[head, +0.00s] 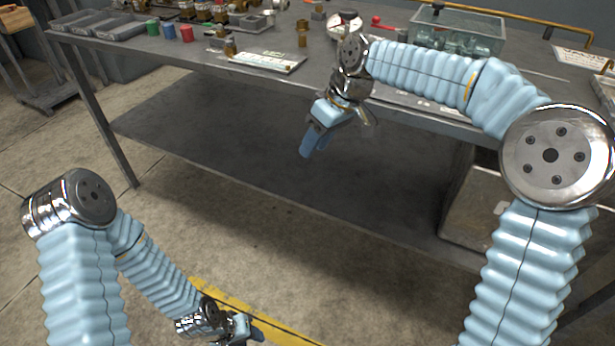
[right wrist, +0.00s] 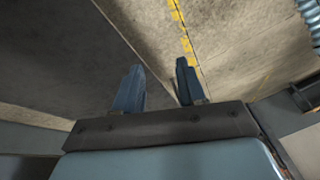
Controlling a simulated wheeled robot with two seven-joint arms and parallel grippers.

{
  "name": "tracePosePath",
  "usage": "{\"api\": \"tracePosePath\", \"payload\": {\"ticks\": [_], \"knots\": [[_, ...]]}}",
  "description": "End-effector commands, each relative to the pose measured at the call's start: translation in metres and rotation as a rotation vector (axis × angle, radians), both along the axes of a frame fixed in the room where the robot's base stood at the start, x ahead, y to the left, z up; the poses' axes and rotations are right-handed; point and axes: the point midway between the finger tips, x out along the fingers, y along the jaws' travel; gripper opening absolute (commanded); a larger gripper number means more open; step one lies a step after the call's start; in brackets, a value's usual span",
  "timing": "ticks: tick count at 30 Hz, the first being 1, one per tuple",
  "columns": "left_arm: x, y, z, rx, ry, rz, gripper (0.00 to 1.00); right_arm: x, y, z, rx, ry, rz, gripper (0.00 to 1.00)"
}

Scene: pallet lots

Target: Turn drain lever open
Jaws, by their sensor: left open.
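A small red lever (head: 379,23) lies at the back of the workbench, left of a clear tank (head: 456,30); I cannot tell for sure that it is the drain lever. My right gripper (head: 311,140) hangs in front of the bench edge, pointing down, well away from the lever. In the right wrist view its two blue fingers (right wrist: 158,88) are apart with nothing between them. My left gripper (head: 250,332) is low over the floor at the bottom of the head view, open and far from the bench.
The workbench (head: 200,58) holds grey trays (head: 110,25), green, blue and red cylinders (head: 169,31), a white sheet (head: 268,61) and brass fittings. A yellow pipe (head: 490,12) runs behind the tank. A lower shelf (head: 250,150) is bare on the left. A metal box (head: 480,215) stands at right.

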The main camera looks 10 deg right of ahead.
Motion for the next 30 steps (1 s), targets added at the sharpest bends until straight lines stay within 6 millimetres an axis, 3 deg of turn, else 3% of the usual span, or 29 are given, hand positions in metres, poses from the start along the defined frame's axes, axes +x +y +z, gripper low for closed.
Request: {"api": "tracePosePath", "payload": {"ticks": [6,12,30], "knots": [[0.0,0.0,0.0,0.0,0.0,0.0,0.43,0.003,0.005,-0.046,0.006,0.031,-0.068,0.4],[0.0,0.0,0.0,0.0,0.0,0.0,0.43,0.003,0.006,-0.071,0.01,0.048,-0.11,0.4],[0.003,0.0,-0.001,0.0,-0.011,-0.006,0.4,0.003,0.007,-0.081,0.012,0.052,-0.123,0.4]]}}
